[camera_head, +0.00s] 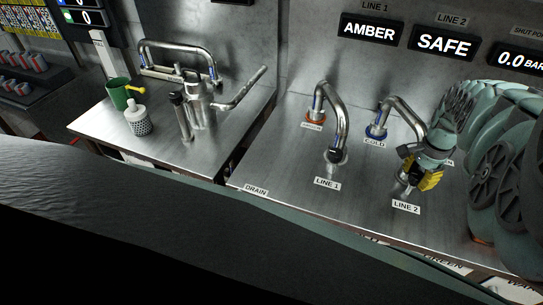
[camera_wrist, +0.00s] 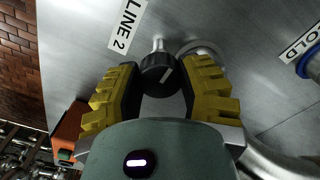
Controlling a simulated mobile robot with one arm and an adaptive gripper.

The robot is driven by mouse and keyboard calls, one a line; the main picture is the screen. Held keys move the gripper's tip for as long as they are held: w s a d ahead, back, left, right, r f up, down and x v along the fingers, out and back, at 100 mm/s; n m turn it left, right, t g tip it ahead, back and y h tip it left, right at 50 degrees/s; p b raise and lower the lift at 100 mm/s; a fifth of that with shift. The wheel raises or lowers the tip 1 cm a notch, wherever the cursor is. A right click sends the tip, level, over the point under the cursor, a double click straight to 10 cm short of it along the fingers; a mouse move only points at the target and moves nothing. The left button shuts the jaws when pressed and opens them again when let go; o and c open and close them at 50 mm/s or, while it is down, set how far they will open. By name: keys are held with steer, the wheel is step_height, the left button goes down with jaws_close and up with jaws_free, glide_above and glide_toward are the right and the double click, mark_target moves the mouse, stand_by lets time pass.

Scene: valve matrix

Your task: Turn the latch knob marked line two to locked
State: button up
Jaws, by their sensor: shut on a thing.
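The line two latch knob (camera_wrist: 156,68) is black and round with a pale pointer mark, and sits on a short metal stem in the wrist view. My gripper (camera_wrist: 163,75) has its yellow ridged fingers on both sides of the knob and is shut on it. In the head view my gripper (camera_head: 424,178) is at the line two spout, just above the "LINE 2" label (camera_head: 406,207), and hides most of the knob. The same label shows beside the knob in the wrist view (camera_wrist: 128,24). The line 2 display (camera_head: 445,43) reads "SAFE".
The line 1 spout (camera_head: 341,105) and its dark knob (camera_head: 336,155) stand to the left. The line 1 display (camera_head: 369,30) reads "AMBER". The "COLD" spout (camera_head: 402,105) arches close to my gripper.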

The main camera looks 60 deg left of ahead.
mark_target(418, 175)
steer(key=o, duration=1.2)
steer(key=shift+r, duration=0.15)
steer(key=shift+w+r, duration=0.15)
steer(key=shift+r, duration=1.45)
step_height(418, 175, up, 8)
steer(key=shift+r, duration=0.25)
steer(key=shift+s, duration=0.2)
